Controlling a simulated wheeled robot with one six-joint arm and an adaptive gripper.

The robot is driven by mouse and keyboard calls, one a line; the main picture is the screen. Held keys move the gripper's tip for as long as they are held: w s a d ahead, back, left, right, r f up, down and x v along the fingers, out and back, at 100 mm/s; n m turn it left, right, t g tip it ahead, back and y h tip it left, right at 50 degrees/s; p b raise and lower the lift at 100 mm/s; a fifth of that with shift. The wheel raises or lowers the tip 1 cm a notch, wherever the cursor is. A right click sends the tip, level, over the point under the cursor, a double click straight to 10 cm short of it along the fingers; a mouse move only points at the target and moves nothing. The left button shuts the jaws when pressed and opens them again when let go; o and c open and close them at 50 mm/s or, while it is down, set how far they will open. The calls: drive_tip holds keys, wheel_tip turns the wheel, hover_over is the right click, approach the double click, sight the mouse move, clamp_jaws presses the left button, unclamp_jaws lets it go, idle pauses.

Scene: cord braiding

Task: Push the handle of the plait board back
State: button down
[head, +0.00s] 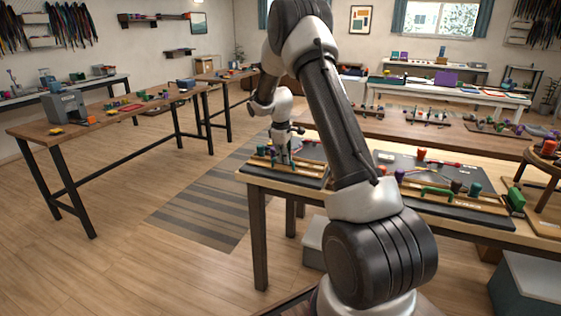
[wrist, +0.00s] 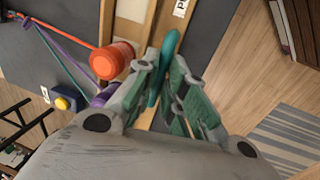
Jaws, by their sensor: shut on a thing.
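The plait board is a wooden strip (wrist: 125,22) on a dark mat, with a white label partly in view at the top of the wrist view. A slim teal piece, which looks like its handle (wrist: 168,48), stands between the fingers of my gripper (wrist: 165,75). My gripper is shut on it, and the fingers hide its lower part. In the head view my gripper (head: 283,160) is down at the left end of the near table, over the board there. The handle cannot be made out clearly in that view.
An orange bobbin (wrist: 113,60) with orange cord stands close left of the fingers, with a purple bobbin (wrist: 104,94) below it. More boards with pegs (head: 455,200) fill the table to the right. Floor lies beyond the table's left edge.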

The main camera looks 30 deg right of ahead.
drive_tip(key=shift+w+d, duration=0.2)
drive_tip(key=shift+d, duration=0.05)
drive_tip(key=shift+r, duration=0.1)
drive_tip(key=c, duration=1.5)
unclamp_jaws()
drive_tip(key=shift+d, duration=0.1)
drive_tip(key=r, duration=0.4)
drive_tip(key=s+a+r, duration=0.1)
drive_tip(key=r, duration=0.2)
drive_tip(key=a+r, duration=0.1)
drive_tip(key=r, duration=0.3)
drive_tip(key=shift+s+r, duration=0.2)
drive_tip(key=shift+r, duration=0.1)
